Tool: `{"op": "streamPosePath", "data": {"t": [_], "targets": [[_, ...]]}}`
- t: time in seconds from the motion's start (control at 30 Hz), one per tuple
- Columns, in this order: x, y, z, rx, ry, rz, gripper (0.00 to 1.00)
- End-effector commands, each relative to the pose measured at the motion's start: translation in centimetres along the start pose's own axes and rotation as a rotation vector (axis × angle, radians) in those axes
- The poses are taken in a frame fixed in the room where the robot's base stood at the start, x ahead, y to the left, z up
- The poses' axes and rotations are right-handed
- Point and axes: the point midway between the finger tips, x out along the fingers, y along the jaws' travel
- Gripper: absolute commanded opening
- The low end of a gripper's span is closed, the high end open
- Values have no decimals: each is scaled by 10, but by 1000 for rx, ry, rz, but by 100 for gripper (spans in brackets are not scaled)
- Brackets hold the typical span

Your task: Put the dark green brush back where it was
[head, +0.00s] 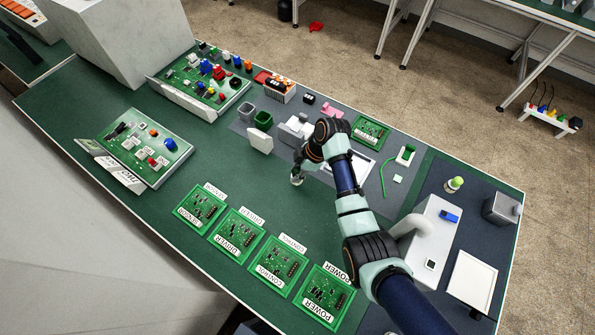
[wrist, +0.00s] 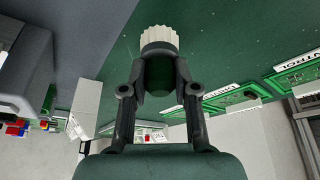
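My gripper (wrist: 159,72) is shut on the dark green brush (wrist: 158,75), which shows between the fingers in the wrist view. Its pale ribbed bristle end (wrist: 158,38) points away from the palm. In the head view my gripper (head: 298,172) hangs over the green mat near the middle of the bench, and the pale bristles show faintly at its tip. Most of the brush is hidden there by my wrist. I cannot tell whether the bristles touch the mat.
A dark green cup (head: 263,121), a grey cup (head: 245,112) and a white block (head: 260,139) stand left of my gripper. Labelled green boards (head: 239,234) line the front edge. A white machine (head: 430,240) is at right. Mat between the boards and cups is clear.

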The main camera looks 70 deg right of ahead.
Motion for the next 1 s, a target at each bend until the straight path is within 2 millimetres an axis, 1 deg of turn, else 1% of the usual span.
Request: {"op": "streamPosePath", "data": {"t": [0.03,0.13,0.17,0.43,0.53,0.57,0.67,0.8,0.9,1.0], "targets": [[0,0,0,0,0,0,36],[0,0,0,0,0,0,52],[0,0,0,0,0,0,54],[-1,0,0,0,0,0,54],[-10,0,-2,0,0,1,54],[-15,0,-2,0,0,1,54],[-38,1,-2,1,0,4,54],[-75,1,-2,1,0,5,54],[-97,1,-2,0,0,3,54],[-112,1,-2,0,0,2,54]]}}
